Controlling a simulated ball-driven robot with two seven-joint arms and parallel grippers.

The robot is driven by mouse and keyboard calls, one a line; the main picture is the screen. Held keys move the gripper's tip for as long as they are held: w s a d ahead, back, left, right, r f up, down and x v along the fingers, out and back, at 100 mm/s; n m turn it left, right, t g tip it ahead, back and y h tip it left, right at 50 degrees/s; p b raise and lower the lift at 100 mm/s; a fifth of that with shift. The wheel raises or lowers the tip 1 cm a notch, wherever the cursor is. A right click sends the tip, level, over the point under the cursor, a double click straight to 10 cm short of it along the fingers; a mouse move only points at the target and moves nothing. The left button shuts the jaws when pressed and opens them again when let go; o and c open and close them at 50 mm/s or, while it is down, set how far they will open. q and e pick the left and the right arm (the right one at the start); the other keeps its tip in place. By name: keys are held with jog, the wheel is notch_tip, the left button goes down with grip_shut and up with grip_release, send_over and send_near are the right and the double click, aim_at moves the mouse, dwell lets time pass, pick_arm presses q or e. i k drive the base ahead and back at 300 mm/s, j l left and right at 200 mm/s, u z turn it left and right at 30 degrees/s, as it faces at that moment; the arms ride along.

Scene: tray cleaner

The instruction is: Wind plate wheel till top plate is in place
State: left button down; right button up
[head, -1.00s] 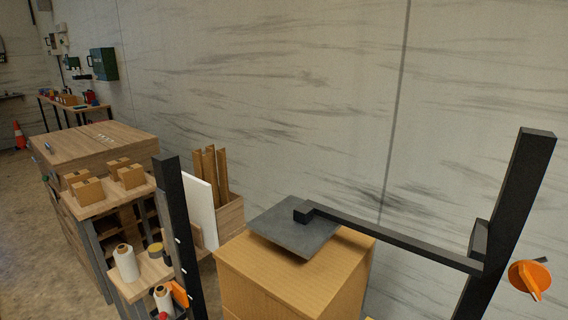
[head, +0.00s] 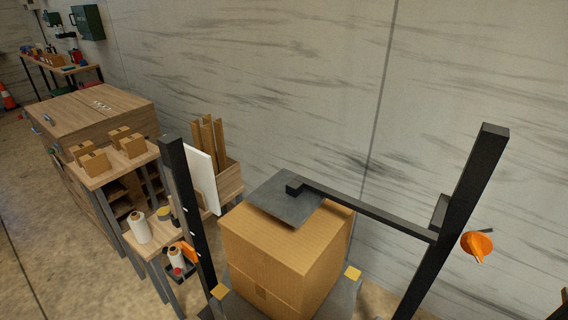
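The dark grey top plate (head: 285,203) lies at the top of the cardboard box stack (head: 277,248), set toward its back left corner. I cannot tell whether it touches the box. A black arm (head: 370,212) runs from the plate to the right black post (head: 452,225). An orange wheel or knob (head: 477,246) with a small handle sits on the right side of that post. Neither of my grippers is in view.
A second black post (head: 188,225) stands left of the boxes. The stack rests on a dark base (head: 339,300) with yellow corner pieces (head: 353,273). A marbled wall is behind.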

aim_at(477, 243)
jog(key=z, duration=1.5)
